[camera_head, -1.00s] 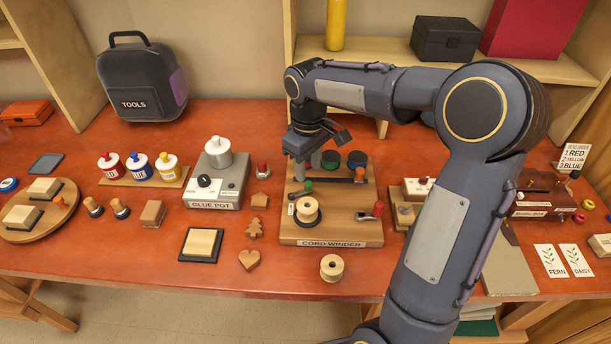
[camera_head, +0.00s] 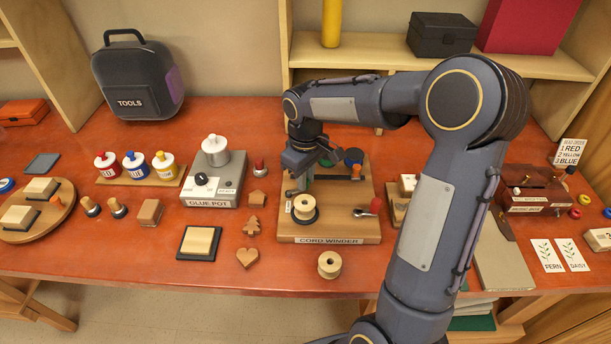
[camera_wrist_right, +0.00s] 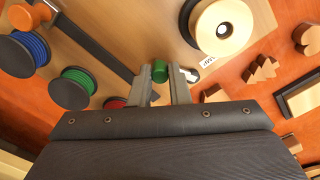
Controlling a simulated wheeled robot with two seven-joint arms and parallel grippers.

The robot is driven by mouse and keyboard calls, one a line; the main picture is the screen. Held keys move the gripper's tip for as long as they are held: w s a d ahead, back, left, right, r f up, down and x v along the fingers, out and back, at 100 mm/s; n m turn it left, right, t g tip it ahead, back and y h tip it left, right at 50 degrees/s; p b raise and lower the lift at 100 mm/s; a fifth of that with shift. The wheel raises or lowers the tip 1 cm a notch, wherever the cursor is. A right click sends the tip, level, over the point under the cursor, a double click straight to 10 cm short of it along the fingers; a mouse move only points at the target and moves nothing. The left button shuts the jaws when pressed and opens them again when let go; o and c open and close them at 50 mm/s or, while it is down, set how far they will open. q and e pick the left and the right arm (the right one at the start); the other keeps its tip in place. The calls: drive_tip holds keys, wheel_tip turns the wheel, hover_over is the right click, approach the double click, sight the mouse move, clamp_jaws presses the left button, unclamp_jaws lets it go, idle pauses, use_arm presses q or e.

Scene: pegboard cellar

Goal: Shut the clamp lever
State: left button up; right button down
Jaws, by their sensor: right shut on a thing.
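The cord winder (camera_head: 330,232) is a wooden board on the red table, with a pale spool (camera_head: 304,208) at its front left. In the right wrist view a green knob (camera_wrist_right: 160,70) sits between the two fingers of my right gripper (camera_wrist_right: 160,80), which is shut on it. A short metal part (camera_wrist_right: 191,75) shows beside the knob. The knob seems to belong to the clamp lever; the fingers and wrist hide most of it in the head view. My right gripper (camera_head: 299,180) is low over the board's left side. My left gripper is out of view.
A dark bar with an orange knob (camera_wrist_right: 22,15) lies close by, with blue, green and red cord spools (camera_wrist_right: 72,88) beyond. A red-knobbed crank (camera_head: 374,206) is at the board's right. The glue pot (camera_head: 212,180) stands to the left. A loose spool (camera_head: 330,264) lies in front.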

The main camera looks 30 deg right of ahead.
drive_tip(key=shift+s+m, duration=0.1)
drive_tip(key=shift+m, duration=0.3)
drive_tip(key=m, duration=0.1)
drive_tip(key=m+b, duration=0.1)
drive_tip(key=s+m, duration=0.1)
drive_tip(key=shift+s+a, duration=0.1)
drive_tip(key=shift+a, duration=0.15)
drive_tip(key=shift+s+a+m+b, duration=0.15)
drive_tip(key=shift+s+m+b, duration=0.1)
drive_tip(key=shift+m, duration=0.55)
drive_tip(key=shift+s+a+m+b, duration=0.15)
drive_tip(key=shift+s+m, duration=0.05)
drive_tip(key=shift+m, duration=0.6)
drive_tip(key=c, duration=1.4)
unclamp_jaws()
drive_tip(key=shift+o, duration=0.2)
drive_tip(key=shift+r, duration=0.1)
wheel_tip(320, 180, up, 8)
drive_tip(key=shift+s, duration=0.15)
